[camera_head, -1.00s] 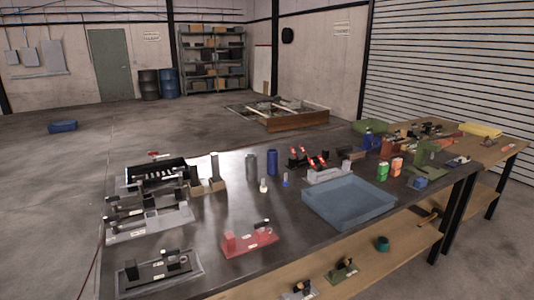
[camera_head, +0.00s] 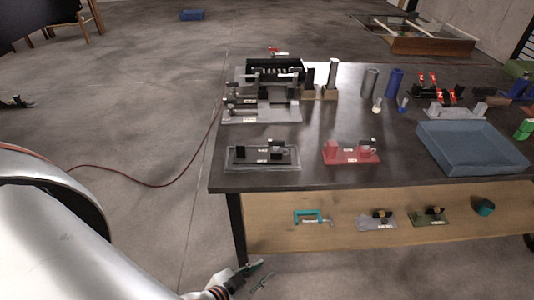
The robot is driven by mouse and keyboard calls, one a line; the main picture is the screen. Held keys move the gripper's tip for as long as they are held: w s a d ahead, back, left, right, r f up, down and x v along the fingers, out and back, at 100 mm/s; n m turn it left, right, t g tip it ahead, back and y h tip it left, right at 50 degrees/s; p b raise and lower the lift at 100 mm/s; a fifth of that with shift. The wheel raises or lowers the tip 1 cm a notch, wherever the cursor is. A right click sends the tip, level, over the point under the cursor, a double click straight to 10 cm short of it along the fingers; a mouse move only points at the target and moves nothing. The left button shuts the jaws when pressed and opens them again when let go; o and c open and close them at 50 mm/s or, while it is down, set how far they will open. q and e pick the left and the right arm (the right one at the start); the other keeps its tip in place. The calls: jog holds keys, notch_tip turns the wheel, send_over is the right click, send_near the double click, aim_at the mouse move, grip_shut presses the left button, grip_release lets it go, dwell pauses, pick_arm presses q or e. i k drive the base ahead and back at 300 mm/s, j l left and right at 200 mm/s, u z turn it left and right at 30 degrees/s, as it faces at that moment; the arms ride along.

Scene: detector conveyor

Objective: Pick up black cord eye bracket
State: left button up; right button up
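A black bracket-like fixture with two upright blocks and white labels (camera_head: 262,154) lies in a shallow grey tray (camera_head: 235,167) at the table's front left corner. It looks like the black cord eye bracket, but the label is too small to read. My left gripper (camera_head: 260,276) is at the bottom, below and in front of the table edge, over the floor. Its two fingers look spread apart, with nothing visible between them. It is well clear of the fixture. My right gripper is not in view.
A red fixture (camera_head: 350,157) stands right of the black one, then a blue tray (camera_head: 470,141). Grey fixtures (camera_head: 262,113) and a black rack (camera_head: 274,69) stand behind. The dark table (camera_head: 315,182) has a lower shelf holding a teal clamp (camera_head: 312,216) and small brackets.

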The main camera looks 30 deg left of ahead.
aim_at(243, 155)
jog(key=i+j, duration=0.1)
jog(key=j, duration=1.65)
jog(key=i+j, duration=0.15)
jog(key=j, duration=0.75)
jog(key=j+z, duration=0.7)
jog(key=z, duration=0.6)
